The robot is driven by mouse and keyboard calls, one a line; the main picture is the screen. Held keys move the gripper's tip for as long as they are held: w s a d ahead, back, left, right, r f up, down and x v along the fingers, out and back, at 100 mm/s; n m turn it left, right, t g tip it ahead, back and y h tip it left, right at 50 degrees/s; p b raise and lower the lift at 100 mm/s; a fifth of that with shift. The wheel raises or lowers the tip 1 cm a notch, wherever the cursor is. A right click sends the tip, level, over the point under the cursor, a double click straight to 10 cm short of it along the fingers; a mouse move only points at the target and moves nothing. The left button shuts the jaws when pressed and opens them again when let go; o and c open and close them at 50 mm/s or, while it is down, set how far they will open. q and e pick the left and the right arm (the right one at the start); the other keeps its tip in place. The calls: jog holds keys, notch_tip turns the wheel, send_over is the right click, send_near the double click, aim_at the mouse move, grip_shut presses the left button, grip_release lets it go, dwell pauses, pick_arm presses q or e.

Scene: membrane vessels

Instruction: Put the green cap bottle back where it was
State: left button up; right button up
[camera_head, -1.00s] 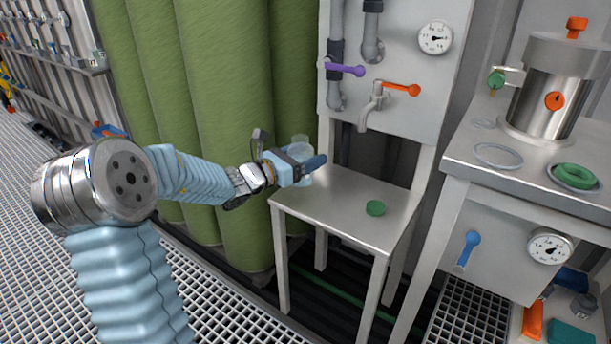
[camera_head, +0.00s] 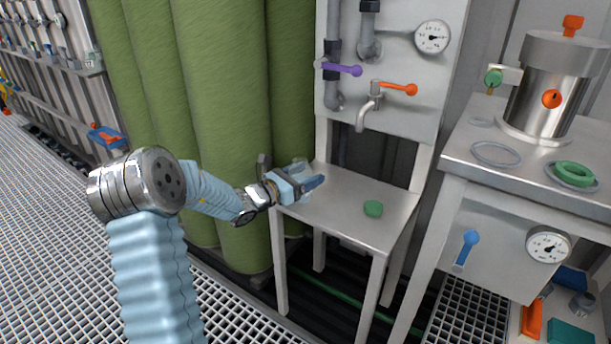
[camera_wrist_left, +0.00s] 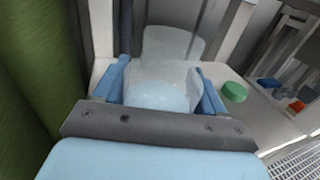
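A clear, translucent bottle (camera_head: 299,169) is between the blue fingers of my left gripper (camera_head: 309,181), at the left edge of the small metal table (camera_head: 345,190). In the left wrist view the bottle (camera_wrist_left: 170,60) fills the space between the fingers (camera_wrist_left: 162,88), which are closed on its sides. The gripper hides its lower part, so I cannot tell whether it touches the tabletop. No cap shows on it. A green cap (camera_head: 373,208) lies alone on the table, right of the gripper; it also shows in the left wrist view (camera_wrist_left: 234,92). My right gripper is out of view.
A tap (camera_head: 368,108) with an orange handle hangs from the panel above the table. A second bench (camera_head: 520,165) at the right carries a metal vessel (camera_head: 546,90) and rings. Green columns (camera_head: 222,120) stand close behind my left arm. The tabletop around the cap is clear.

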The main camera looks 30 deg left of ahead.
pick_arm(q)
jog(key=o, duration=0.4)
jog(key=shift+o, duration=0.2)
jog(key=shift+r+p, duration=0.2)
jog(key=shift+p, duration=0.1)
jog(key=v, duration=1.2)
jog(key=shift+b, duration=0.45)
jog(key=shift+f, duration=0.1)
